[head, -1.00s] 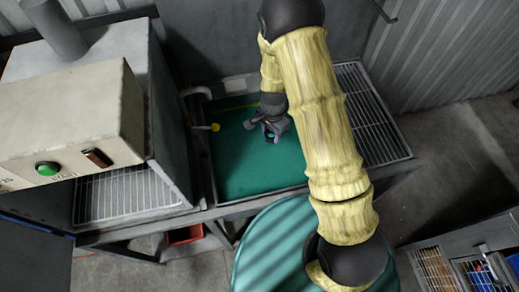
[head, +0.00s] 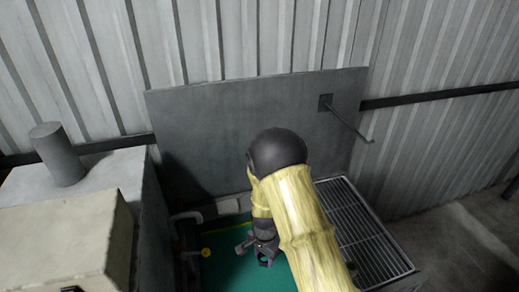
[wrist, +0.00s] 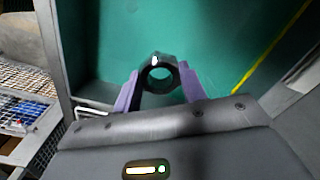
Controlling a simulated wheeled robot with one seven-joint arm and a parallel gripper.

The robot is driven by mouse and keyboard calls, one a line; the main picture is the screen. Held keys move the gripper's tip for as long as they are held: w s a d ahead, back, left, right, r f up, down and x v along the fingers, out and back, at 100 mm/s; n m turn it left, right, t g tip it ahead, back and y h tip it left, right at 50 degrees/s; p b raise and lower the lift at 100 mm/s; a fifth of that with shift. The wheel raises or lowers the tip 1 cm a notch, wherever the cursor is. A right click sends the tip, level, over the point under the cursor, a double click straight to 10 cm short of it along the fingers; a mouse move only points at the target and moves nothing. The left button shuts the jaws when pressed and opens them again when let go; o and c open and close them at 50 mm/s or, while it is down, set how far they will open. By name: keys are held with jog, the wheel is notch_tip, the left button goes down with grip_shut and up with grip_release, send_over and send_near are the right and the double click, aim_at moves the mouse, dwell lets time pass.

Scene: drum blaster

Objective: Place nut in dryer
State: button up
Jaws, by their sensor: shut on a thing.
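A dark ring-shaped nut (wrist: 161,59) is gripped between the two purple fingers of my gripper (wrist: 160,80) in the wrist view. Its round hole faces the camera. In the head view my gripper (head: 264,253) is over the green-bottomed basin (head: 222,272), near its back. The nut is too small and dark there to make out clearly. The nut appears held above the basin floor in the wrist view; the exact height cannot be told.
A metal grate (head: 366,238) lies right of the basin. A grey back panel (head: 235,125) stands behind it, with a thin rod (head: 350,122) sticking out. A pipe and a yellow-tipped tap (head: 206,252) are at the basin's left. Wire baskets (wrist: 22,110) show in the wrist view.

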jog(key=w+d+f+n+b, duration=0.1)
jog(key=d+f+n, duration=0.3)
jog(key=d+n, duration=0.4)
jog(key=w+d, duration=0.1)
jog(key=d, duration=0.4)
jog(key=shift+w+d+f+n+b, duration=0.2)
jog(key=shift+n+b, duration=0.1)
jog(key=shift+b, duration=0.1)
jog(key=shift+d+f, duration=0.1)
dwell(0.6)
